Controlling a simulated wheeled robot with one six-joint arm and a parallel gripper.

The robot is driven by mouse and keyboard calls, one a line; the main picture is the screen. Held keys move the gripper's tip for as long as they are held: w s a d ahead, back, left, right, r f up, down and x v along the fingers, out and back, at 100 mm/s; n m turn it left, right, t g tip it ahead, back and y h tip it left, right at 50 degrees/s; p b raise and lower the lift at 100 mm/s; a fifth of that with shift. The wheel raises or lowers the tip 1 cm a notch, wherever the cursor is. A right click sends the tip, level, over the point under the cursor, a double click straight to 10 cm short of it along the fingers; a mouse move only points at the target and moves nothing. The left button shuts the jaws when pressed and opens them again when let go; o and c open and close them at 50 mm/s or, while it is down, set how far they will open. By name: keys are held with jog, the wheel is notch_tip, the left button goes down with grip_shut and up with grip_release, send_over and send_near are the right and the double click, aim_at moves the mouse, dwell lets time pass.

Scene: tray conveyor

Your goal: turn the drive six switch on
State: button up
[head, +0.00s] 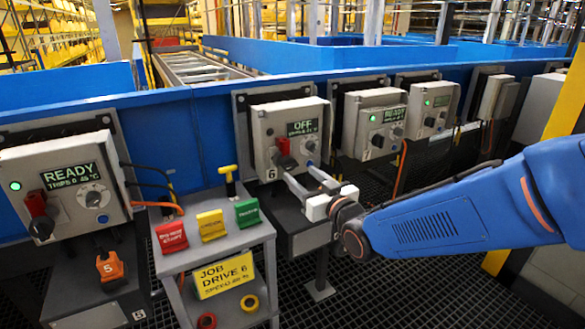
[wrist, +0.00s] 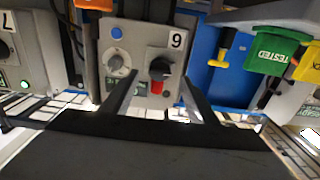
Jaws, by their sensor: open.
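The drive six box (head: 262,121) is a light grey panel marked 6, with a display reading OFF. Its switch (head: 283,146) is a dark rotary knob with a red part, left of a smaller grey dial. In the wrist view, which is upside down, the switch (wrist: 160,70) sits below the number, its red end pointing down in the picture. My gripper (head: 299,172) is open, its two fingers reaching toward the box just below the switch. In the wrist view the fingers (wrist: 159,76) lie on either side of the switch; I cannot tell whether they touch it.
A READY box (head: 65,185) stands at left, and box 7 (head: 375,122) close at right. A grey stand (head: 218,243) before the panels carries red, yellow and green tags and a DRIVE 6 job card (head: 225,276). Orange and black cables hang between boxes.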

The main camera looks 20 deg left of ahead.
aim_at(293, 168)
jog(key=x, duration=0.6)
jog(key=shift+w+a, duration=0.15)
jog(key=shift+c, duration=0.4)
jog(key=c, duration=1)
